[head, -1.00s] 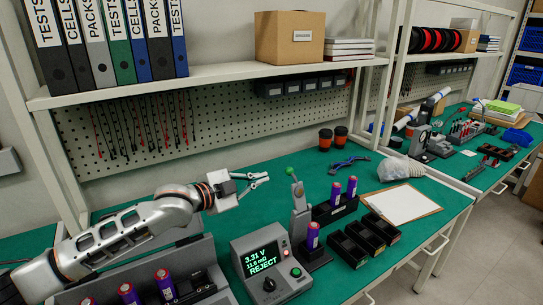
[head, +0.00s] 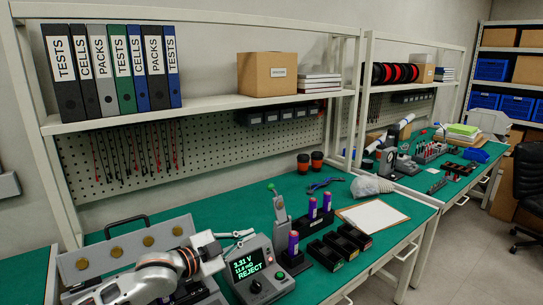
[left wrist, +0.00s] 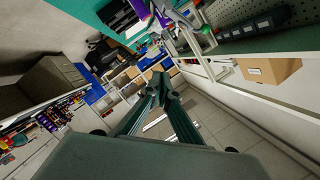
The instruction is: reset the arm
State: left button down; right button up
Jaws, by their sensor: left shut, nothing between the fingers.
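My left arm comes in from the lower left of the head view. Its gripper (head: 235,236) is at the left of the tester (head: 258,273), above the green bench, and partly overlaps the tester's upper edge in the picture. In the left wrist view the fingers (left wrist: 160,88) meet at their tips, shut with nothing between them. The tester's screen reads 3.31 V and REJECT. My right gripper is in neither view.
A lever fixture (head: 281,216) with a green knob stands behind the tester, with a purple cell (head: 293,243) in it. A black holder (head: 306,225) carries purple cells. Black bins (head: 338,246) and a clipboard (head: 374,215) lie to the right. An open case (head: 107,256) stands at left.

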pick_arm(q)
jog(key=s+d+f+n, duration=0.1)
jog(key=s+f+n, duration=0.2)
jog(key=s+f, duration=0.5)
jog(key=s+a+f+n+y, duration=0.3)
jog(key=s+a+f+n, duration=0.2)
jog(key=s+f, duration=0.7)
jog(key=s+a+f+n+g+y, duration=0.1)
jog(key=s+a+f+n+y, duration=0.3)
jog(key=s+a+f, duration=0.5)
jog(key=s+f+n, duration=0.1)
jog(key=s+f, duration=0.3)
jog(key=s, duration=0.1)
jog(key=shift+a+y, duration=0.15)
jog(key=shift+y, duration=0.15)
